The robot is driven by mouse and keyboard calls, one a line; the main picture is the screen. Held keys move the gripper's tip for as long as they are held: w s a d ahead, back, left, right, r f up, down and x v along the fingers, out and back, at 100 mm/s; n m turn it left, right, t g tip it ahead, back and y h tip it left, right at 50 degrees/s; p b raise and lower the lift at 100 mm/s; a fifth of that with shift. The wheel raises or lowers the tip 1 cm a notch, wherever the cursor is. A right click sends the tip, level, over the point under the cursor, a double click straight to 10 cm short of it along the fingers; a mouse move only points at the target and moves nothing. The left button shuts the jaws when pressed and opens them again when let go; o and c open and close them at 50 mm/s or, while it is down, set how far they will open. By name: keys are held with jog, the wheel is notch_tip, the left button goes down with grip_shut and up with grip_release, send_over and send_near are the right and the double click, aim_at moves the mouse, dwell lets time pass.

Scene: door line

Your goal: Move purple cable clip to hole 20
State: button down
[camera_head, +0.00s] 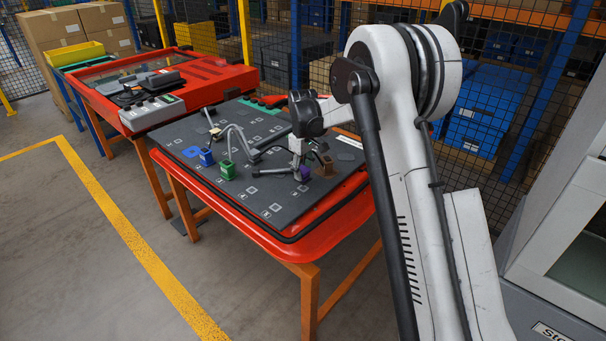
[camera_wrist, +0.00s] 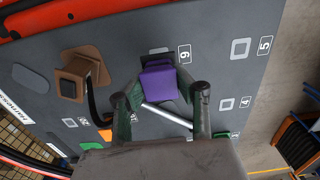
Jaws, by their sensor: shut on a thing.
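The purple cable clip (camera_wrist: 163,84) is between the two fingertips of my gripper (camera_wrist: 160,95) in the wrist view, and my gripper is shut on it. In the head view the purple clip (camera_head: 304,175) shows small at the right part of the dark board (camera_head: 262,203), under my gripper (camera_head: 301,165). Whether its base touches the board is hidden. Square hole markings with number labels show on the board, including 5 and 4. I cannot make out a label 20 clearly.
A brown clip with a dark cable (camera_wrist: 80,75) stands left of the purple clip in the wrist view. A green clip (camera_head: 227,171) and a blue clip (camera_head: 207,158) stand on the board's left part. A grey rod (camera_wrist: 168,116) lies near my fingers. The board's front is mostly clear.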

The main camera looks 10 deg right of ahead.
aim_at(303, 169)
jog(key=shift+r+p, duration=0.75)
jog(key=shift+r, duration=1.4)
